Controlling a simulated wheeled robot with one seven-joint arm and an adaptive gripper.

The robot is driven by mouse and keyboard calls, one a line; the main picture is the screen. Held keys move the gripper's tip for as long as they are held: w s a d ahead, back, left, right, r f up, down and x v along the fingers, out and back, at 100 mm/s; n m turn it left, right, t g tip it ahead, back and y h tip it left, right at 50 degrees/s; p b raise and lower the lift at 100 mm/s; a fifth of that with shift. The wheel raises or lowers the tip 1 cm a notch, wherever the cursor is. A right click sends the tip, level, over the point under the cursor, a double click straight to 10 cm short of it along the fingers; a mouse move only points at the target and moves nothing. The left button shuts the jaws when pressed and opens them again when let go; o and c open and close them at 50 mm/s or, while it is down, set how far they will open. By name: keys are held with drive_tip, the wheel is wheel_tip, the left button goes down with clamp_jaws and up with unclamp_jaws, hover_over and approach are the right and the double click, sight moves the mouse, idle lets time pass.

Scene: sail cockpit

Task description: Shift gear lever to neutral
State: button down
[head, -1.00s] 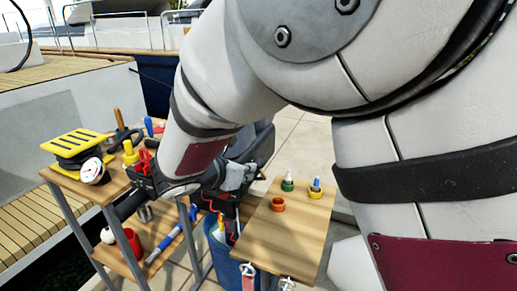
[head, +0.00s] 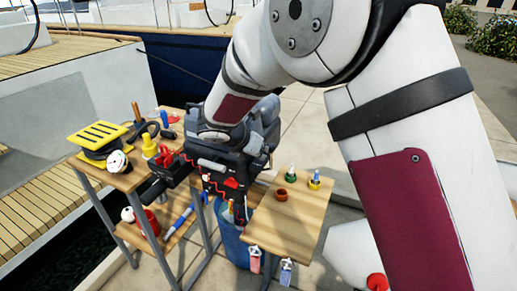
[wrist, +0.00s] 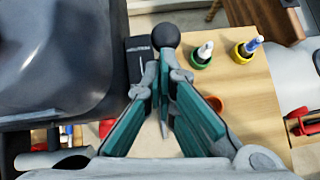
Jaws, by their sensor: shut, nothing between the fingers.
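In the wrist view the gear lever's round black knob (wrist: 165,37) shows just beyond my fingertips. Its stem is mostly hidden by my fingers. A dark panel with small pale lettering (wrist: 139,52) lies just left of the knob, beside the large dark outboard cowl (wrist: 60,45). My gripper (wrist: 166,70) has teal finger pads whose tips come together near the knob. It is shut with nothing held, and I cannot tell whether the tips touch the lever. In the head view the dark outboard motor (head: 262,125) stands by my wrist, and the lever cannot be made out.
A wooden side table (head: 285,225) holds an orange ring (head: 281,194) and green- and yellow-based bottles. A blue bin (head: 233,245) stands below. Open paving lies behind.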

drive_tip(key=shift+w+d+r+p, duration=0.2)
drive_tip(key=shift+w+d+r, duration=0.05)
drive_tip(key=shift+w, duration=0.35)
drive_tip(key=shift+w+d+r+p, duration=0.2)
drive_tip(key=shift+w+r, duration=0.05)
drive_tip(key=shift+w, duration=0.35)
drive_tip(key=p+v, duration=0.1)
drive_tip(key=v, duration=1.2)
drive_tip(key=shift+s+a+f+p, duration=0.15)
drive_tip(key=shift+s+a+p, duration=0.05)
drive_tip(key=shift+a+p, duration=0.1)
